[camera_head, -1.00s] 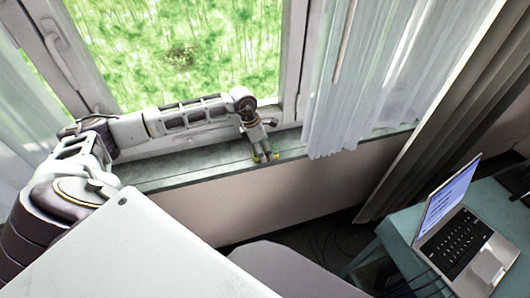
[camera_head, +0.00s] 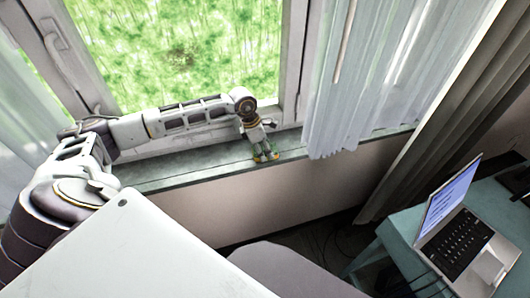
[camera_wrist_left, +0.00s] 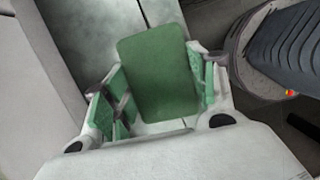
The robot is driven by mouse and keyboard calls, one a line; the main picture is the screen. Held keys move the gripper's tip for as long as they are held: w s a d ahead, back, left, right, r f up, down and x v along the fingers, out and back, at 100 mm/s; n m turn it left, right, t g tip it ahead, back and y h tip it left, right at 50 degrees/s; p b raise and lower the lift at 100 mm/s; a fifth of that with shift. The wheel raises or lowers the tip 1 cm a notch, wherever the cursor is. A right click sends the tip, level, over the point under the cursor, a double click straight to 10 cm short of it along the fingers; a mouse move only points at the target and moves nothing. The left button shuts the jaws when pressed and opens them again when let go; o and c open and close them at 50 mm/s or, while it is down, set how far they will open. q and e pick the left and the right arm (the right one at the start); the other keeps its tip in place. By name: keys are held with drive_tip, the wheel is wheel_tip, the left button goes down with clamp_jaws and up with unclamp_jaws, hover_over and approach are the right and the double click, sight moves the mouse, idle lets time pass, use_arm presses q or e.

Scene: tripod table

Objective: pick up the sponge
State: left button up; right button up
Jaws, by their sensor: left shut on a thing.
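The sponge (camera_wrist_left: 158,75) is a green block that shows large in the left wrist view, between the fingers of my left gripper (camera_wrist_left: 160,95). The gripper's green finger pads are against its two sides, shut on it. In the head view my left gripper (camera_head: 265,154) points down at the window sill (camera_head: 205,166), and the sponge is too small there to tell from the fingers. I cannot tell whether the sponge touches the sill. My right gripper is not in view.
The window frame (camera_head: 290,60) rises behind the sill. A white curtain (camera_head: 345,110) hangs to the right of my gripper, over the sill. A laptop (camera_head: 460,240) stands open on a teal table (camera_head: 405,222) at the lower right.

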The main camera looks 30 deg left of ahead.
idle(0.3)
use_arm(q)
drive_tip(key=shift+r+p, duration=0.3)
drive_tip(key=shift+p, duration=0.1)
wheel_tip(320, 180, up, 8)
drive_tip(key=shift+r, duration=0.25)
drive_tip(key=shift+r+b, duration=0.3)
drive_tip(key=shift+r, duration=0.4)
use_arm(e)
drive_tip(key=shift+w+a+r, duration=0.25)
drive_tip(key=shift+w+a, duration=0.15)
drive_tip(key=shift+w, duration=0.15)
